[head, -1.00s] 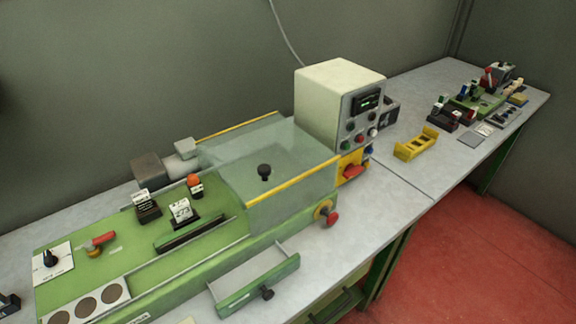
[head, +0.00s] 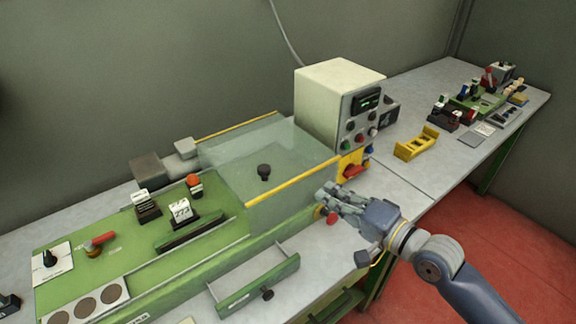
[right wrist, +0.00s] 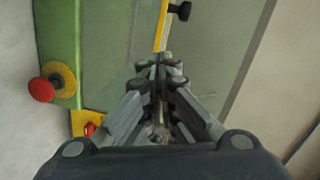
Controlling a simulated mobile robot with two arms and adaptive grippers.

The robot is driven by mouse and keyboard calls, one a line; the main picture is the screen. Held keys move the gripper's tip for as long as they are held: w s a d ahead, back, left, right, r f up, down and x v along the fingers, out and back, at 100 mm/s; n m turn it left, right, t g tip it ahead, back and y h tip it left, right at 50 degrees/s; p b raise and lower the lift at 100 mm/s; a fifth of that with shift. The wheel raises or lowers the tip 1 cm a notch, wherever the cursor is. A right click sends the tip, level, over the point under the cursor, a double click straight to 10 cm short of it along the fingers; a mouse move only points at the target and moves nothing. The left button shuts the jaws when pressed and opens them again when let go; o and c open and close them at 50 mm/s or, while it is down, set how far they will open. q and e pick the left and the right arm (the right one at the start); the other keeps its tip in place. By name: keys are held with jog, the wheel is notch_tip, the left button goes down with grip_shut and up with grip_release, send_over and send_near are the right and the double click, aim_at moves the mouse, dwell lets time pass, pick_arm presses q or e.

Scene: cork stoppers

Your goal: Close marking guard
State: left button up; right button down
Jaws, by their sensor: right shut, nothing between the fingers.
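The marking guard (head: 260,160) is a clear box-like cover with yellow edge strips and a black knob (head: 264,171) on top. It sits over the right part of the green machine (head: 110,235). My right gripper (head: 322,198) is shut and empty at the guard's front right corner, by the red-knobbed yellow part (head: 332,217). In the right wrist view its closed fingertips (right wrist: 160,62) lie near the guard's yellow edge strip (right wrist: 162,25); I cannot tell whether they touch. The left gripper is not in view.
A control box (head: 322,100) stands behind the guard's right end. An open drawer (head: 255,283) juts out at the machine's front. A yellow bracket (head: 416,144) lies on the bench to the right. Small fixtures (head: 475,105) stand at the far right.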

aim_at(288, 178)
jog(key=shift+m+t+y, duration=0.3)
jog(key=shift+m+y, duration=0.1)
jog(key=shift+m, duration=0.4)
jog(key=w+a+r+p, duration=0.1)
jog(key=w, duration=0.2)
jog(key=w+a+r+p, duration=0.1)
jog(key=w+a, duration=0.1)
jog(key=w, duration=0.1)
jog(key=w+a, duration=0.2)
jog(key=w, duration=0.1)
jog(key=shift+a+r+p, duration=0.2)
jog(key=shift+r+p, duration=0.2)
jog(key=a+p, duration=0.1)
jog(key=s+a+p, duration=0.1)
jog(key=shift+a+f, duration=0.2)
jog(key=shift+a, duration=0.2)
jog(key=shift+s+a+f, duration=0.1)
jog(key=shift+s+a, duration=0.3)
jog(key=shift+a+f, duration=0.1)
jog(key=shift+f, duration=0.05)
jog(key=shift+w, duration=0.1)
